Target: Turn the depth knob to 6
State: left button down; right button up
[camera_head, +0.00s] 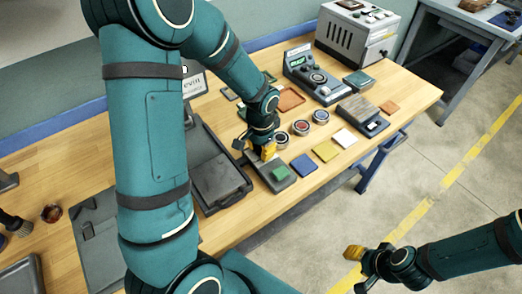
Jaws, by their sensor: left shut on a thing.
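My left gripper (267,151) points down over a low grey block with a green pad (280,173) at the table's front edge. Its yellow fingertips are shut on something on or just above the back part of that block. The fingers hide what they hold, so I cannot make out a depth knob or its number there. My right gripper (357,265) hangs over the floor at lower right, away from the table, holding nothing visible.
Several round pots, coloured squares and a grey-topped block (358,112) lie right of my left gripper. A dark open case (215,178) lies close on its left. A large grey machine (357,35) stands at the back.

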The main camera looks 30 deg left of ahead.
pick_arm(q)
jog(key=shift+s+n, duration=0.1)
jog(key=shift+n, duration=0.4)
jog(key=c, duration=0.7)
grip_release()
notch_tip(320, 180, up, 12)
dwell(0.4)
